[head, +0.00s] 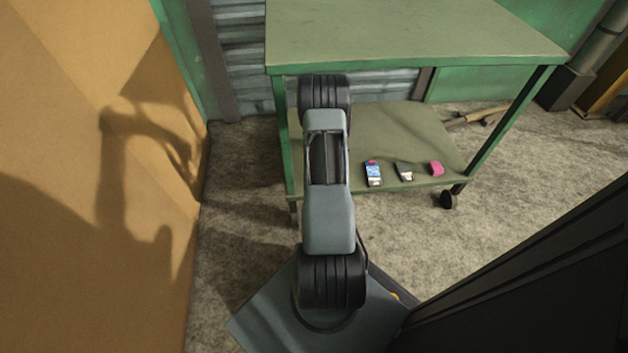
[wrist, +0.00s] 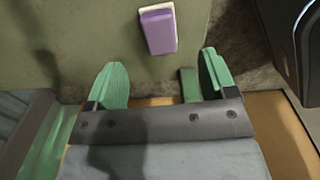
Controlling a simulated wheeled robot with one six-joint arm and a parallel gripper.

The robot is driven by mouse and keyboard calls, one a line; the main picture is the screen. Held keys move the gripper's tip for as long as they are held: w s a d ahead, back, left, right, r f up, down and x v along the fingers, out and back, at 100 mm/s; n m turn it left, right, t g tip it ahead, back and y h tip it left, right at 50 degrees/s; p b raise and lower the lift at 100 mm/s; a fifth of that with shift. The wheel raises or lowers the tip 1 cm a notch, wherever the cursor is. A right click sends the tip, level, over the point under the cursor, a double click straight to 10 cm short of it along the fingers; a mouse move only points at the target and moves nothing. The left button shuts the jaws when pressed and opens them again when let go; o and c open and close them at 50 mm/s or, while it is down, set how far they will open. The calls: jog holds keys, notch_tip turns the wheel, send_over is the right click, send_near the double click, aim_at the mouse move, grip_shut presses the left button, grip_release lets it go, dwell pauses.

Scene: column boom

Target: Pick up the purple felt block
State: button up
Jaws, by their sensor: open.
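A purple block (wrist: 157,31) with a pale strip along its top edge lies on a green surface (wrist: 85,25) at the top middle of the wrist view. My gripper (wrist: 163,73) is open and empty, with its two green fingers apart below the block in the picture. The block sits ahead of the gap between the fingertips and touches neither. In the head view my arm hides the gripper. A small magenta block (head: 436,168) lies at the right on the cart's lower shelf (head: 400,130); I cannot tell if it is the same block.
A phone-like blue item (head: 374,175) and a dark and white item (head: 404,171) lie left of the magenta block. The green cart's bare top (head: 420,35) overhangs the shelf. An orange-brown wall (head: 70,200) stands at left. Wood pieces (head: 478,117) lie behind the cart.

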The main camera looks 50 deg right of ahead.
notch_tip(320, 180, down, 2)
jog(key=shift+f, duration=0.15)
jog(key=shift+w+a+f+b, duration=0.1)
jog(key=shift+f+b, duration=0.85)
jog(key=shift+f, duration=0.4)
jog(key=shift+w+a+f+b, duration=0.1)
jog(key=shift+f+b, duration=0.8)
jog(key=shift+f, duration=0.4)
jog(key=shift+c, duration=0.3)
jog(key=c, duration=1)
jog(key=shift+o, duration=0.2)
jog(key=shift+r, duration=0.15)
